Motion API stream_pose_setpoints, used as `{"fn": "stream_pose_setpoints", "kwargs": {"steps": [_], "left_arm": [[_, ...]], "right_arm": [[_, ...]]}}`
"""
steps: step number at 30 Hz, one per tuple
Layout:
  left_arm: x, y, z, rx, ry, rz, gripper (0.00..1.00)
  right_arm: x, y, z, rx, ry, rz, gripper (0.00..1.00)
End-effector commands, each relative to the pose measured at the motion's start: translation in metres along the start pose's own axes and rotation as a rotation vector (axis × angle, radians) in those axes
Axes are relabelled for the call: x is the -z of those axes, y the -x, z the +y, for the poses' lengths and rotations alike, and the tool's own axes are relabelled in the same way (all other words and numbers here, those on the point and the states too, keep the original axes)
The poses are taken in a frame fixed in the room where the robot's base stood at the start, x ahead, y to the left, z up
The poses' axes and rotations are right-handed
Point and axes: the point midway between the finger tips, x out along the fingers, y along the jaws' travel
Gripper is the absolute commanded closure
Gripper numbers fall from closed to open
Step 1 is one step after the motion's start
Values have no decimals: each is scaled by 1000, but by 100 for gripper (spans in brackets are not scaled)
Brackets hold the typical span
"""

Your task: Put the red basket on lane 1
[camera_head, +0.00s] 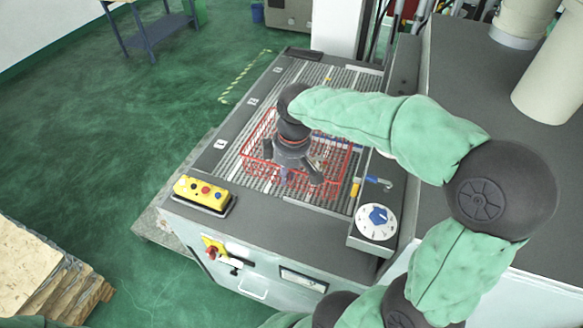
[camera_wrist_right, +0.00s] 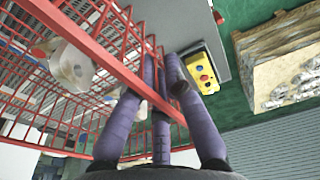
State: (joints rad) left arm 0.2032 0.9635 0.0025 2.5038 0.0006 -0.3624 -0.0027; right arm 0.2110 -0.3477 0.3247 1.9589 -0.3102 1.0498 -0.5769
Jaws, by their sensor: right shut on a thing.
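The red wire basket (camera_head: 262,172) is at the near end of the grey slatted lanes (camera_head: 290,88) on the machine table. My right gripper (camera_head: 292,168) is over it, pointing down. In the right wrist view, the purple fingers of the right gripper (camera_wrist_right: 158,98) are shut around a red bar of the basket (camera_wrist_right: 95,48). A whitish, translucent piece (camera_wrist_right: 72,68) is in the basket. I cannot tell whether the basket rests on the slats or hangs just above them. My left gripper is out of view.
A yellow button box (camera_head: 203,192) sits at the table's front left corner. The far slats look clear.

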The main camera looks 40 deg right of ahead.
Motion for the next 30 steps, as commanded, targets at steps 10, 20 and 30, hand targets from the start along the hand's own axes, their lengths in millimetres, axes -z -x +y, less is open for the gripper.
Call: {"fn": "stream_pose_setpoints", "kwargs": {"steps": [10,20,30], "left_arm": [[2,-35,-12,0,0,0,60],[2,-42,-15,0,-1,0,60],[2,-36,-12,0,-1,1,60]], "right_arm": [[-9,-69,0,-1,-1,1,100],[-6,-96,11,-2,-3,2,100],[14,-126,67,-2,-2,1,100]]}}
